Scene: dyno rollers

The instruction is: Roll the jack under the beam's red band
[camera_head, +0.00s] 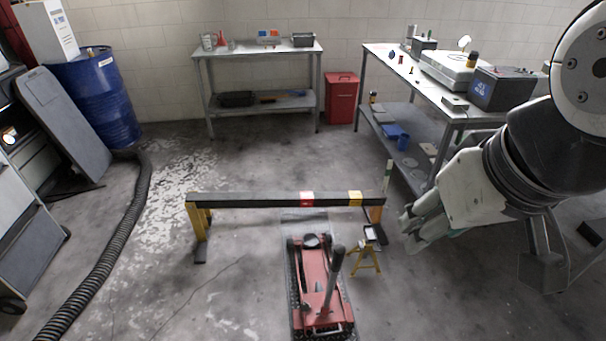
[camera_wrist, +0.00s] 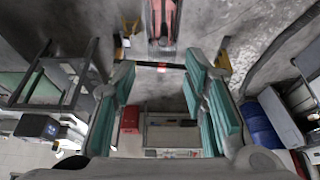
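The red floor jack (camera_head: 313,290) stands on the floor on the near side of the beam, its round dark saddle (camera_head: 311,241) toward the beam and its grey handle (camera_head: 333,272) tilted up. It also shows at the top of the wrist view (camera_wrist: 163,22), blurred. The dark beam (camera_head: 250,199) rests on yellow supports. Its red band (camera_head: 307,198) is near mid-span, roughly in line with the saddle in the head view. My gripper (camera_head: 415,222) hangs right of the beam and jack, apart from both. In the wrist view its teal fingers (camera_wrist: 158,66) are spread and empty.
A small yellow stand (camera_head: 365,258) holding a device is close right of the jack. The right workbench (camera_head: 440,108) is beyond my gripper. A black hose (camera_head: 105,250) lies on the left. Floor between hose and jack is clear.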

